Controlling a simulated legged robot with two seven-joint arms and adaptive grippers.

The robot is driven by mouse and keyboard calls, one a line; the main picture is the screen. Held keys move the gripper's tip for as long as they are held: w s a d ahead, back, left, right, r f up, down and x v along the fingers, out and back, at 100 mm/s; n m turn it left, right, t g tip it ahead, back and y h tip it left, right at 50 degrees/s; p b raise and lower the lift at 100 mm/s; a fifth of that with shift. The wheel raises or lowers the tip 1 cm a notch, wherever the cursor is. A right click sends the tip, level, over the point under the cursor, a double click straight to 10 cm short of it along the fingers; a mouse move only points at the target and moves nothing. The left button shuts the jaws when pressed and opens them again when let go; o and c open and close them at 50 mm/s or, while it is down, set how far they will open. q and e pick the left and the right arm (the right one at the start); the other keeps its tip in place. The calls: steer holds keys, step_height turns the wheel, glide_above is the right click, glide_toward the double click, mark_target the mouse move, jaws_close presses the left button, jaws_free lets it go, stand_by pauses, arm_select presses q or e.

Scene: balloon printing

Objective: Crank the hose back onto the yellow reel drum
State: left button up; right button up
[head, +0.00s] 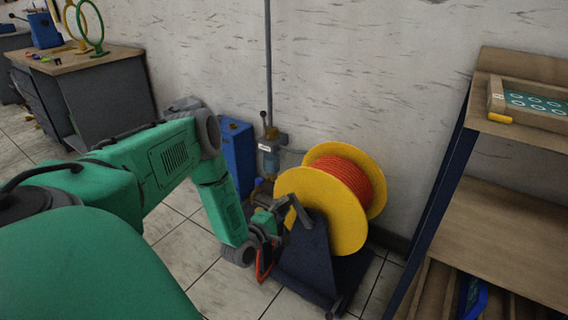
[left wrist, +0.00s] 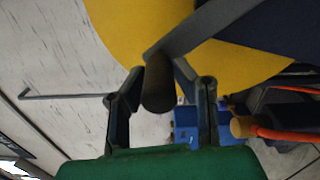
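The yellow reel drum (head: 320,205) stands on a dark blue stand (head: 308,262), with orange hose (head: 345,182) wound between its flanges. A grey crank arm (head: 301,211) is on its near side. My left gripper (head: 278,222) is at the crank. In the left wrist view, the dark crank handle (left wrist: 158,84) lies between the two fingertips of my left gripper (left wrist: 158,75), which close on it from both sides. The yellow flange (left wrist: 150,22) fills the top behind it. An orange hose length (left wrist: 285,134) with a brass-coloured end (left wrist: 240,127) shows at right. My right gripper is out of view.
A wall pipe with a valve (head: 270,140) and a blue box (head: 236,155) stand behind the reel. A wooden shelf unit (head: 500,225) is at right. A workbench (head: 90,90) is at the far left. Tiled floor lies open left of the reel.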

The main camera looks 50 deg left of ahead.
arm_select(q)
steer(key=o, duration=0.3)
steer(key=shift+s+d+f, duration=0.15)
steer(key=shift+f, duration=0.15)
steer(key=shift+r, duration=0.15)
steer(key=v, duration=1.1)
steer(key=shift+s, duration=0.4)
